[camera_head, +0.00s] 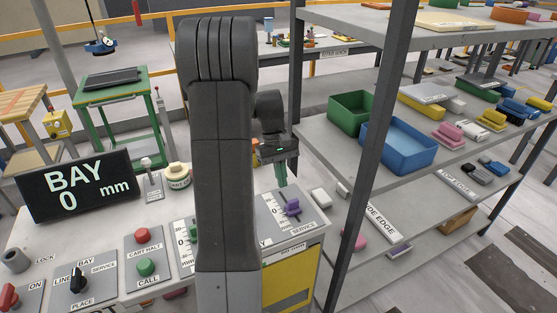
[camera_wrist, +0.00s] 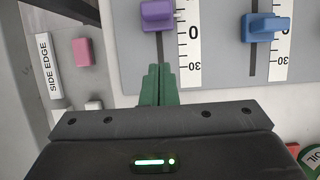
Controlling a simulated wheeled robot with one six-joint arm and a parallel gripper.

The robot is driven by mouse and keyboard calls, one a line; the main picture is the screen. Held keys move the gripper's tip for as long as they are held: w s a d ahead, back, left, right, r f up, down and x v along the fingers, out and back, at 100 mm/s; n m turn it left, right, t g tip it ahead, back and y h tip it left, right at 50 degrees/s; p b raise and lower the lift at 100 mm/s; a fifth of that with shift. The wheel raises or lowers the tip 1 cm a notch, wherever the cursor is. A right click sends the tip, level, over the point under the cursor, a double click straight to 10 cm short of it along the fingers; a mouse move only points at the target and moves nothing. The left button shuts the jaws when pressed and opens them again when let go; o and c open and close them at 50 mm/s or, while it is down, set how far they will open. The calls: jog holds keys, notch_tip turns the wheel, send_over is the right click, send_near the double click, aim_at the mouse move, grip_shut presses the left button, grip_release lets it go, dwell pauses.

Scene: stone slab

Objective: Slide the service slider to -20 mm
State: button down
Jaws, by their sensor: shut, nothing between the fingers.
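The service slider's purple knob (camera_head: 292,207) sits in a slot on a grey plate, with a printed scale beside it and a SERVICE label (camera_head: 303,249) in front. In the wrist view the purple knob (camera_wrist: 157,14) is at the top, slightly above the 0 mark's level. My gripper (camera_head: 282,183) is shut and empty, above the panel near this knob. In the wrist view its green fingertips (camera_wrist: 157,68) point at the slot below the knob, with a visible gap to it. The display (camera_head: 76,186) reads BAY 0 mm.
A blue slider knob (camera_wrist: 266,27) stands to the right in the wrist view. Red and green buttons (camera_head: 145,267) and a black selector (camera_head: 78,281) are on the panel's left. A dark shelf post (camera_head: 376,140) and shelves with bins (camera_head: 399,146) stand right of the panel.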

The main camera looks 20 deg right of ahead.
aim_at(293, 206)
jog(key=shift+s+d+f+p, duration=0.1)
jog(key=shift+s+f, duration=0.05)
jog(key=shift+s, duration=0.6)
jog(key=shift+s+d+f+p, duration=0.1)
jog(key=shift+s+f, duration=0.05)
jog(key=shift+s, duration=0.55)
jog(key=shift+s+d+f+p, duration=0.1)
jog(key=shift+s+f, duration=0.05)
jog(key=shift+s, duration=0.6)
